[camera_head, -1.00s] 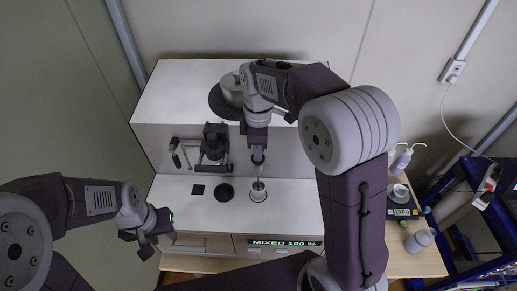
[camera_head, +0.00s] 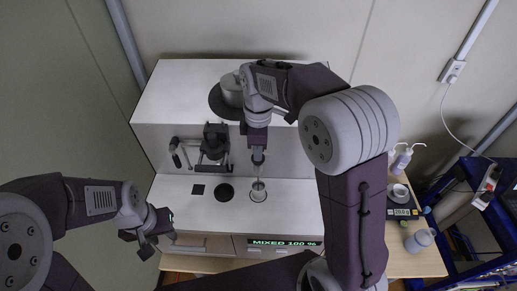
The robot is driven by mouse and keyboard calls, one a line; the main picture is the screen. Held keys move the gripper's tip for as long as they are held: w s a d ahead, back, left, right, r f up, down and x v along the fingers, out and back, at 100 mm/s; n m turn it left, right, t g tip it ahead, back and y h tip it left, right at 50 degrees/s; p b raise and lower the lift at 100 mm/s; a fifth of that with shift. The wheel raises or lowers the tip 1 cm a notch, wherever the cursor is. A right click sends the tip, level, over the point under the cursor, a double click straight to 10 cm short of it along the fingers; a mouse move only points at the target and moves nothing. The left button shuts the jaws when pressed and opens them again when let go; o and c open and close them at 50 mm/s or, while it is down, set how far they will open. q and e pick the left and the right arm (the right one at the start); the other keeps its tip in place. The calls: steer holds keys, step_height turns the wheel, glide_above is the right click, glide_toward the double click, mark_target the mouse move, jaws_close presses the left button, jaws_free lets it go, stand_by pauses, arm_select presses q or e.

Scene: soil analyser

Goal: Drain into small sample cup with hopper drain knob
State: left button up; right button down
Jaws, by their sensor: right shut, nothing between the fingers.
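The hopper drain knob cannot be made out; my right arm covers that part of the unit. My left gripper (camera_head: 150,243) hangs at the left front edge of the unit, away from the cup; its fingers are too unclear to judge.
A dark clamp-like fixture with handles (camera_head: 213,142) sits left of my right gripper. A black disc (camera_head: 224,192) and a black square (camera_head: 198,189) lie on the deck. A grey lidded pot (camera_head: 230,92) is on top. A scale (camera_head: 404,212) and bottles stand on the right table.

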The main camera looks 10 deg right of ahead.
steer(key=shift+s+f, duration=0.35)
steer(key=shift+f, duration=0.35)
steer(key=r+p, duration=0.2)
steer(key=w+r+p, duration=0.1)
steer(key=p, duration=0.1)
steer(key=r+p, duration=0.2)
steer(key=shift+w+a+r, duration=0.15)
steer(key=shift+w+r, duration=0.1)
steer(key=shift+r, duration=0.1)
steer(key=shift+r+b, duration=0.45)
steer(key=shift+b, duration=0.4)
step_height(320, 180, up, 9)
steer(key=s, duration=0.1)
steer(key=shift+w+f, duration=0.15)
steer(key=shift+w, duration=0.05)
